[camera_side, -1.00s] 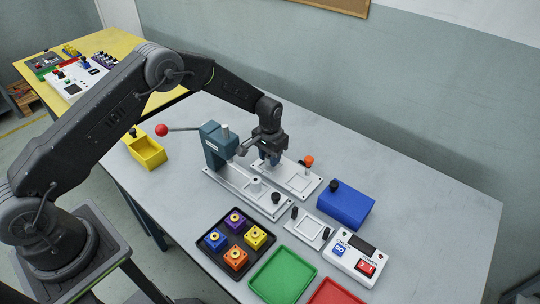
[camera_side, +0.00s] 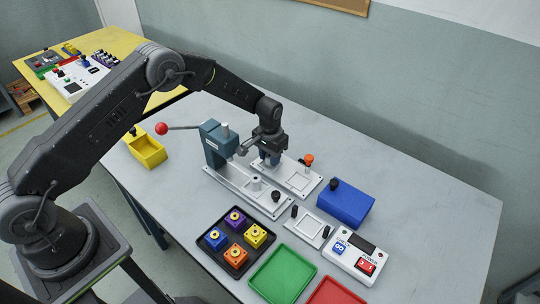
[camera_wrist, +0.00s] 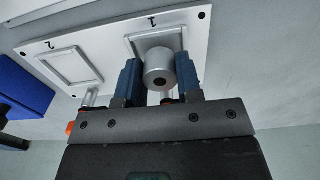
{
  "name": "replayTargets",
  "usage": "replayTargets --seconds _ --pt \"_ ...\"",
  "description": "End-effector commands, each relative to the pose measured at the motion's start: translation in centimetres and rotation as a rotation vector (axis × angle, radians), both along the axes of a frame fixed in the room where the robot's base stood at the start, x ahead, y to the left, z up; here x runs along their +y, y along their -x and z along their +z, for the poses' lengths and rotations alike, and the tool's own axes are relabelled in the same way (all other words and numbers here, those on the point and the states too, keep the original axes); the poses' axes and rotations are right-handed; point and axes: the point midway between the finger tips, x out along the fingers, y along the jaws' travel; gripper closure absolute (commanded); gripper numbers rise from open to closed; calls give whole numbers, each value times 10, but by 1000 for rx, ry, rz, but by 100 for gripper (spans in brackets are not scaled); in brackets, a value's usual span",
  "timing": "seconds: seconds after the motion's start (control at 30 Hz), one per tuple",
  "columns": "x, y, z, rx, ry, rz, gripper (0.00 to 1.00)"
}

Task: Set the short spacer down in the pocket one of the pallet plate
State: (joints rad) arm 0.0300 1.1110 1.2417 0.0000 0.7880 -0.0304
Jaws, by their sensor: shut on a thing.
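The short spacer (camera_wrist: 158,65), a silver cylinder with a dark hole in its end, is between the blue fingers of my gripper (camera_wrist: 160,76) in the wrist view. The gripper is shut on it. The pallet plate (camera_wrist: 112,28) is pale, with square pockets marked 1 and 2. The spacer overlaps pocket one (camera_wrist: 133,47) in that view; I cannot tell whether it touches the floor of it.
A press (camera_side: 216,145) with a red-knobbed lever (camera_side: 161,129) stands close left of my gripper. An orange-topped post (camera_side: 309,159) rises by the plate. A blue box (camera_side: 344,203), a tray of colored blocks (camera_side: 205,247) and a green tray (camera_side: 283,275) are nearer.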

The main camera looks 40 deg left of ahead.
Motion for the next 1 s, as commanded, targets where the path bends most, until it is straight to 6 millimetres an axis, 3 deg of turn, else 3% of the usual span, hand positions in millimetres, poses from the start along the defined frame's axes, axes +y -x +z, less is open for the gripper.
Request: replayTargets --seconds 0.87,0.9,1.0 --pt "0 0 -6 0 0 0 91" --pt "0 0 -6 0 0 0 63" --pt "0 0 -6 0 0 0 54"
